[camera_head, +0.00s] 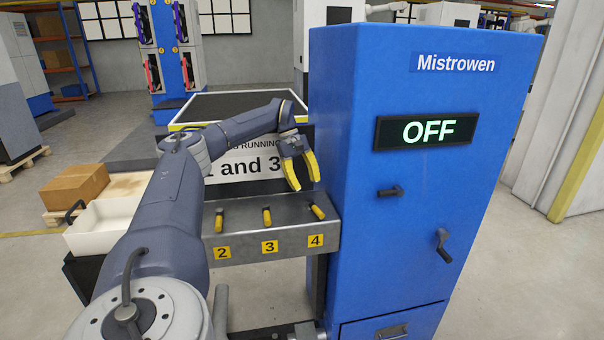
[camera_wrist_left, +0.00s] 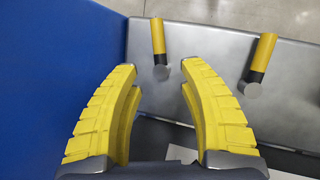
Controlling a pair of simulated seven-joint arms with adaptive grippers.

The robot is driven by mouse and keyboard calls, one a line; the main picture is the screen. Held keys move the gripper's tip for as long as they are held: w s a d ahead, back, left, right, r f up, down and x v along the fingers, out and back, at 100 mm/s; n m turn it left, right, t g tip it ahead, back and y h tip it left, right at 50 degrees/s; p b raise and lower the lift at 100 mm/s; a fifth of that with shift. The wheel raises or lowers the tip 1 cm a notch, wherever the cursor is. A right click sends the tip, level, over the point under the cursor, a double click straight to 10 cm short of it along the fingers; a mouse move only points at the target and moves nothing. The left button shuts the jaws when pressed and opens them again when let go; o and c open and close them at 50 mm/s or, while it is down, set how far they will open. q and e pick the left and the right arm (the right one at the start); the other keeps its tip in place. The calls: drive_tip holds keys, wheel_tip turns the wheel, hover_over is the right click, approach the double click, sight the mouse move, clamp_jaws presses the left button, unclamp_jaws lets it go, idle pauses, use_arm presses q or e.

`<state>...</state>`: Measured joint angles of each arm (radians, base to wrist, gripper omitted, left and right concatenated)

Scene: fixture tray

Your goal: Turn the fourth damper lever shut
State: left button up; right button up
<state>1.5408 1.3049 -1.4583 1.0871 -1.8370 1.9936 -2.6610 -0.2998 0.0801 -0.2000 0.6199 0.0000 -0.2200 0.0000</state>
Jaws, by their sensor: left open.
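The fourth damper lever (camera_head: 318,212) is a short yellow handle on the grey metal ledge (camera_head: 288,240), above the yellow "4" label, nearest the blue cabinet. It lies slanted in the head view. In the left wrist view the fourth lever (camera_wrist_left: 158,38) extends beyond the fingertips, its round grey pivot near the gap between them. My left gripper (camera_head: 306,183) is open and empty just above and behind this lever, with yellow fingers pointing down; the fingers fill the left wrist view (camera_wrist_left: 160,67). They appear apart from the lever. My right gripper is not in view.
The third lever (camera_head: 267,216) and second lever (camera_head: 219,221) stand to the left; my arm hides the ledge's left end. The blue cabinet (camera_head: 420,270) rises close on the right, its display (camera_head: 428,132) reading OFF. A partly hidden sign (camera_head: 243,163) stands behind.

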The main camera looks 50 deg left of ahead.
use_arm(q)
drive_tip(key=shift+v, duration=1.65)
drive_tip(key=shift+c, duration=0.4)
